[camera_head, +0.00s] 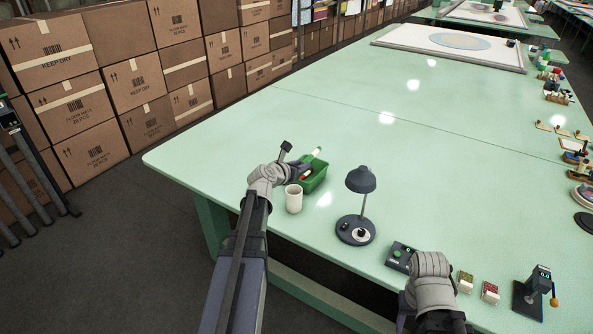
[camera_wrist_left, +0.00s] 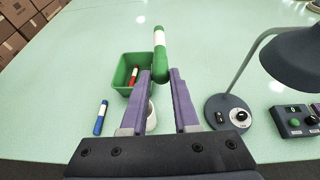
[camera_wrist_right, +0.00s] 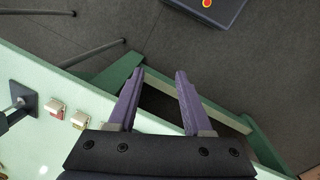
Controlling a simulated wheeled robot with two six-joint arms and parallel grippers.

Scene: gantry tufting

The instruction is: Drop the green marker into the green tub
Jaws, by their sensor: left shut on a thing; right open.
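The green marker (camera_wrist_left: 161,62), with a white band, is held upright between the fingertips of my left gripper (camera_wrist_left: 160,74). In the head view, my left gripper (camera_head: 299,172) is at the green tub (camera_head: 316,181), and the marker (camera_head: 315,153) shows above its rim. In the left wrist view, the green tub (camera_wrist_left: 121,88) lies just left of the marker, with a red marker (camera_wrist_left: 133,76) inside. The exact height above the tub cannot be told. My right gripper (camera_wrist_right: 158,74) is open and empty, near the table's edge.
A white cup (camera_head: 293,198) stands close in front of the tub, partly hidden by my left fingers in the wrist view. A blue marker (camera_wrist_left: 101,118) lies left of it. A dark lamp (camera_head: 360,181) and a button box (camera_head: 399,257) stand to the right.

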